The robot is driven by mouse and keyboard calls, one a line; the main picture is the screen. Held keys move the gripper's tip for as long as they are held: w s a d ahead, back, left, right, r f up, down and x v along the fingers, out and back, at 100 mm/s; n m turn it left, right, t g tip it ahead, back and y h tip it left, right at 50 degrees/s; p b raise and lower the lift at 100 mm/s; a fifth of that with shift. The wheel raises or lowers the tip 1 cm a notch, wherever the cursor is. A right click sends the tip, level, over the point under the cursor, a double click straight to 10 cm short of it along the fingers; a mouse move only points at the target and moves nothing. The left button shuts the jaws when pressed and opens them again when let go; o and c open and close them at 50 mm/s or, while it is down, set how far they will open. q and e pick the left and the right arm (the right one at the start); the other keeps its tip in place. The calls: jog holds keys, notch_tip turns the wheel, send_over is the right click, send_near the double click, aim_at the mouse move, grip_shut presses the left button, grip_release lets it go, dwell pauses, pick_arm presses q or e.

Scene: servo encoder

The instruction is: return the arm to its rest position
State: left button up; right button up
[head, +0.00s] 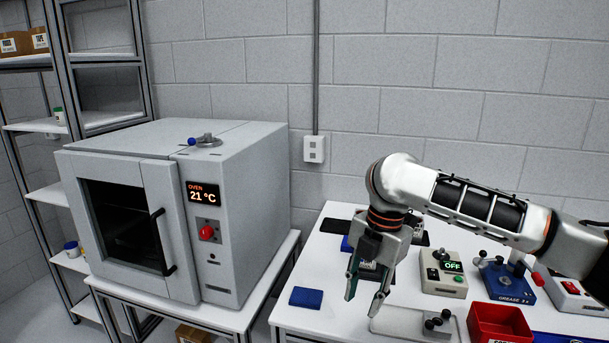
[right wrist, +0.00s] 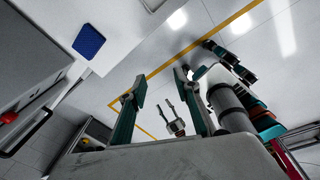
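My right gripper (head: 364,299) points down over the front left part of the white table in the head view. Its two fingers are apart with nothing between them. In the right wrist view the same gripper (right wrist: 156,88) shows its two teal fingers spread, with floor beyond them. The white and black right arm (head: 470,205) reaches in from the right. My left gripper is outside the head view.
A blue pad (head: 306,297) lies on the table (head: 330,240), left of the gripper. A grey plate (head: 400,322), a box reading OFF (head: 443,274), a blue device (head: 507,284) and a red bin (head: 498,323) stand to the right. The oven (head: 225,210) stands left.

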jog(key=s+a+f+m+t+y, duration=0.2)
jog(key=s+a+f+m+y, duration=0.15)
jog(key=a+f+m, duration=0.55)
jog(key=s+a+f+m+t+y, duration=0.25)
jog(key=a+f+y, duration=0.2)
jog(key=f, duration=0.85)
jog(key=s+d+f+m+t+h, duration=0.3)
jog(key=s+d+f+m, duration=0.3)
jog(key=d, duration=0.6)
jog(key=s+d+f+m+t+h, duration=0.3)
jog(key=s+d+f+m, duration=0.3)
jog(key=s+d+f, duration=0.3)
jog(key=s+d+h, duration=0.1)
jog(key=s+d, duration=0.1)
jog(key=d, duration=0.1)
jog(key=shift+s+f, duration=0.15)
jog(key=shift+f, duration=0.25)
